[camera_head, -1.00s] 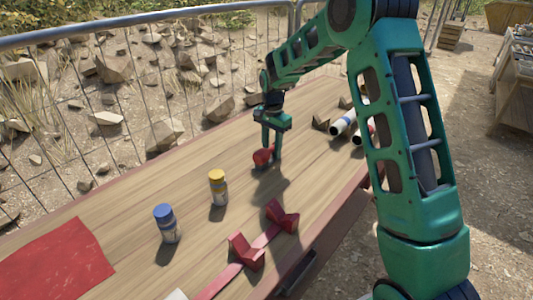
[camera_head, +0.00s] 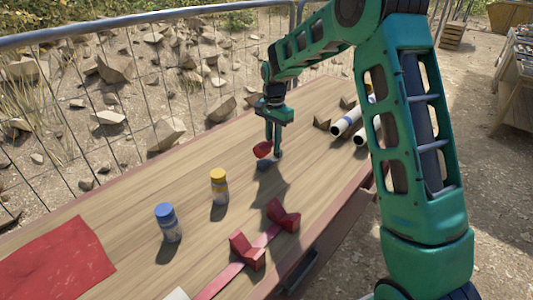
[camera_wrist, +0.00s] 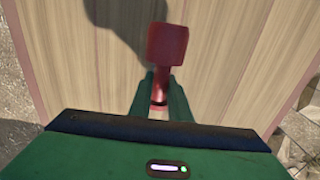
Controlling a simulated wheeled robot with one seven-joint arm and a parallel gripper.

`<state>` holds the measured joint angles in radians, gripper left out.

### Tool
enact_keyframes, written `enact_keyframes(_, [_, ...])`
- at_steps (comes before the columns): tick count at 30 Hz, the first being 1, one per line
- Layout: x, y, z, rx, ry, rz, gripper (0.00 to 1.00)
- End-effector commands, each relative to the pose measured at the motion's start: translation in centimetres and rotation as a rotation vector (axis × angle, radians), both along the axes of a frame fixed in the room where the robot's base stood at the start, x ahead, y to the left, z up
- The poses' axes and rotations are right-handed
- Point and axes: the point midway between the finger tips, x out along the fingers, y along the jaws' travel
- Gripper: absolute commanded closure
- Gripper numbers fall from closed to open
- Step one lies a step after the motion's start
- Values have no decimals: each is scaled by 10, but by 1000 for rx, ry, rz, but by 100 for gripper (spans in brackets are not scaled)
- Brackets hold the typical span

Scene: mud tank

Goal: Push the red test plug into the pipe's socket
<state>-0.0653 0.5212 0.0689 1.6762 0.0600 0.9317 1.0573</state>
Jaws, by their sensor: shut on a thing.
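The red test plug (camera_head: 263,149) is held in my gripper (camera_head: 273,153) above the middle of the wooden table. In the wrist view the plug (camera_wrist: 167,45) has a wide red head pointing away from me, and its narrower stem sits between the fingers of my gripper (camera_wrist: 160,98). Its shadow lies on the boards, apart from it. Two white pipes (camera_head: 347,121) lie to the right of my gripper near the table's far right part, partly hidden by my arm. I cannot make out which pipe end is the socket.
A yellow-capped bottle (camera_head: 219,188) and a blue-capped bottle (camera_head: 167,223) stand left of my gripper. Red V-shaped blocks (camera_head: 247,252) sit on a red strip at the near edge. A red mat (camera_head: 55,262) lies at left. A wire fence (camera_head: 130,125) runs behind the table (camera_head: 125,205).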

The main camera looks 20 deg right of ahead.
Motion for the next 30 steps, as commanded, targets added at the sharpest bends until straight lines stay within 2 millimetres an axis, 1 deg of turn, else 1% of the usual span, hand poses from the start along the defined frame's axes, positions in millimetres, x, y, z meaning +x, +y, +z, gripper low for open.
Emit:
enact_keyframes(1, [1,0,5,1,-3,0,98])
enact_keyframes(12, [1,0,37,-1,-3,-1,98])
enact_keyframes(18, [0,0,50,0,-1,-1,98])
enact_keyframes(22, [0,0,54,0,0,-1,98])
enact_keyframes(30, [0,-1,53,0,0,5,98])
